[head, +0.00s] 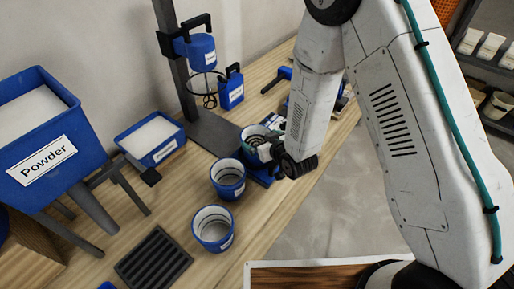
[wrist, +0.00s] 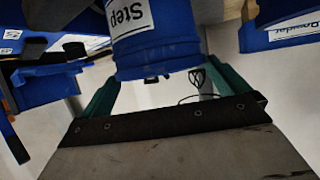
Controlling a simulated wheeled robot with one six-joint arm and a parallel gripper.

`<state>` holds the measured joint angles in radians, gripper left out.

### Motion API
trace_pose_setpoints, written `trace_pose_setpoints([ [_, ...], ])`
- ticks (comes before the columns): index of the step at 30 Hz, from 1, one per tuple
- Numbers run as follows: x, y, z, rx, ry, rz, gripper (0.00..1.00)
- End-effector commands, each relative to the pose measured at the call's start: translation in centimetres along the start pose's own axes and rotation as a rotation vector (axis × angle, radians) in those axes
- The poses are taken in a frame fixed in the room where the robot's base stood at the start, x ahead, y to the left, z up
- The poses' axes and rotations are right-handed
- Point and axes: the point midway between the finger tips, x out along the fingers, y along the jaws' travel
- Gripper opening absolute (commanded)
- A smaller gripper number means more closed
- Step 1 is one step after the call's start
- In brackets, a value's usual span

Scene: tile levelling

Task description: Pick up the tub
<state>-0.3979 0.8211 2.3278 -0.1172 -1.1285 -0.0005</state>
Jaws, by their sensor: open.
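A blue tub with a white "Step" label (wrist: 155,45) fills the upper middle of the wrist view. In the head view a blue-rimmed tub (head: 253,135) stands at my gripper (head: 266,150), on or beside a blue base, partly hidden by the gripper. My gripper, also in the wrist view (wrist: 162,80), is open, with its green fingers on either side of the tub. I cannot tell whether they touch it. Two similar blue tubs stand nearer, one in the middle (head: 228,178) and one in front (head: 214,228).
A blue powder bin (head: 40,175) stands at left, with a smaller blue bin (head: 150,138) beside it. A mixer on a column (head: 172,75) and a blue jug (head: 231,92) stand behind. A black grate (head: 153,258) lies at the front of the wooden bench.

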Motion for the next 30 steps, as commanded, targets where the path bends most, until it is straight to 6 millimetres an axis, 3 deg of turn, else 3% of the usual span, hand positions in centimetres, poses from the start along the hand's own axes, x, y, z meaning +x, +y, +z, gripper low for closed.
trace_pose_setpoints([
  [7,3.6,0.1,-0.2,0.000,0.000,0.000,1.00],
  [16,4.1,0.0,-0.2,0.000,-0.001,0.000,1.00],
  [24,4.1,0.0,-0.2,-0.001,-0.001,0.000,0.25],
  [30,4.1,0.0,-0.4,-0.001,0.003,0.000,0.24],
])
